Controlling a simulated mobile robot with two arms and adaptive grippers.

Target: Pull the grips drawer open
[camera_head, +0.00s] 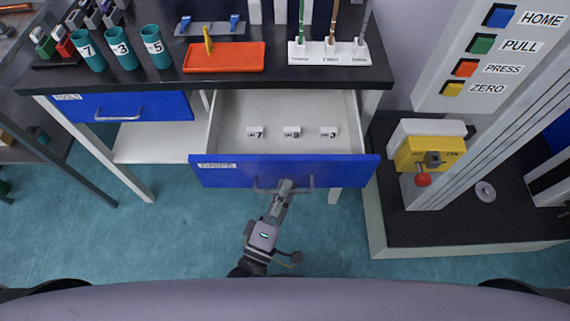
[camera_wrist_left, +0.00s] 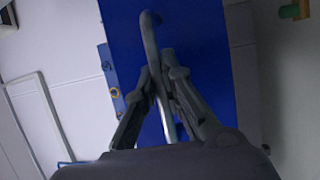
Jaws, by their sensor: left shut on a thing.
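The grips drawer (camera_head: 290,173) has a blue front and is pulled out from under the black-topped bench. Its white interior shows, with small white number tags (camera_head: 292,132) standing in it. My left gripper (camera_head: 284,188) is shut on the drawer's metal handle (camera_head: 308,189) at the middle of the blue front. In the left wrist view the gripper's fingers (camera_wrist_left: 161,85) are on both sides of the handle bar (camera_wrist_left: 152,42), against the blue front (camera_wrist_left: 200,60). The right gripper does not show.
A closed blue drawer (camera_head: 140,107) is at the left of the bench. The bench top holds numbered green cups (camera_head: 121,47), an orange tray (camera_head: 224,57) and a white tool rack (camera_head: 340,53). The testing machine (camera_head: 432,152) stands right of the open drawer. The floor in front is clear.

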